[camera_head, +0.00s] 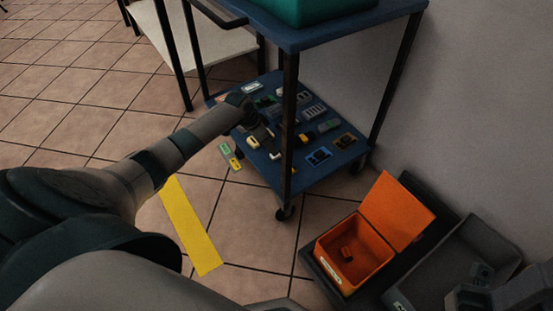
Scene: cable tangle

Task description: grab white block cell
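My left arm reaches from the left onto the lower shelf (300,178) of a blue cart. My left gripper (258,120) is dark and small there, among several little parts; whether it is open or shut cannot be made out. A pale cream block (254,142) lies just below the gripper. A small white piece (275,156) lies near it, and a flat whitish piece (252,87) lies above the gripper. I cannot tell which is the white block cell. My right gripper (485,296) seems to show as dark parts at the lower right corner, its state unclear.
A cart post (288,125) stands in front of the shelf, and the blue top shelf (340,30) overhangs it. An open orange box (350,265) and a grey bin (450,255) stand lower right.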

